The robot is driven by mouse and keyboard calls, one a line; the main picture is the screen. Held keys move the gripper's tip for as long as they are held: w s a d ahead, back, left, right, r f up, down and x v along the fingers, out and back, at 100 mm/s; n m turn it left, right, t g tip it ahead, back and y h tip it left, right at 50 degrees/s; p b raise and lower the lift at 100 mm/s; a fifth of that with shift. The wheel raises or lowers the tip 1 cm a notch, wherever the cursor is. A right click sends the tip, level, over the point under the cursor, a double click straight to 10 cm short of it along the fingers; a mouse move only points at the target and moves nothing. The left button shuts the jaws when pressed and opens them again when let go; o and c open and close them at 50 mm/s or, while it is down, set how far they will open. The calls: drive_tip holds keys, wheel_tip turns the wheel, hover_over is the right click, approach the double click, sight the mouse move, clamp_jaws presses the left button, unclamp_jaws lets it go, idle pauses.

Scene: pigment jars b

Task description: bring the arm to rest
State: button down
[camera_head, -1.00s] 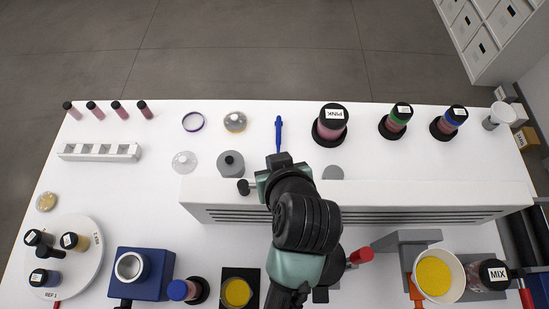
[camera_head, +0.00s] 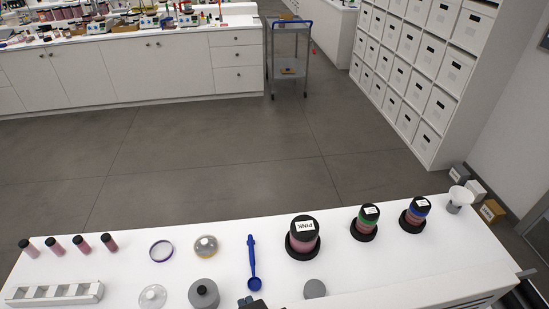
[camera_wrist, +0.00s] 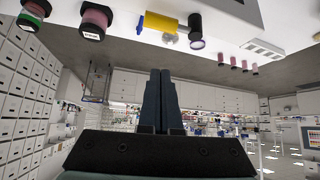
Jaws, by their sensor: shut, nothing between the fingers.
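My gripper (camera_wrist: 160,78) shows in the wrist view with its two dark fingers pressed together and nothing between them. In the head view only a small dark piece of my arm's end (camera_head: 252,302) shows at the bottom edge, just below the blue scoop (camera_head: 252,264). The rest of my arm is out of that view. In the wrist view the white table (camera_wrist: 275,22) appears at the top, apart from the fingers.
Several small vials stand behind the rack. Open floor (camera_head: 220,150) lies beyond.

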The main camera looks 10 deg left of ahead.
drive_tip(key=w+d+r+m+t+h+b, duration=0.1)
drive_tip(key=w+d+r+t+b, duration=0.1)
drive_tip(key=w+r+t, duration=0.6)
drive_tip(key=w+d+r+m+t+b, duration=0.2)
drive_tip(key=w+r, duration=0.1)
drive_tip(key=r, duration=0.8)
drive_tip(key=s+d+r+m+t+h+b, duration=0.1)
drive_tip(key=s+r+t, duration=0.2)
drive_tip(key=r, duration=0.8)
drive_tip(key=s+d+r+m+t+h+b, duration=0.2)
drive_tip(key=s+r+t, duration=0.2)
drive_tip(key=r+t, duration=0.3)
wheel_tip(320, 180, up, 4)
drive_tip(key=shift+r, duration=0.2)
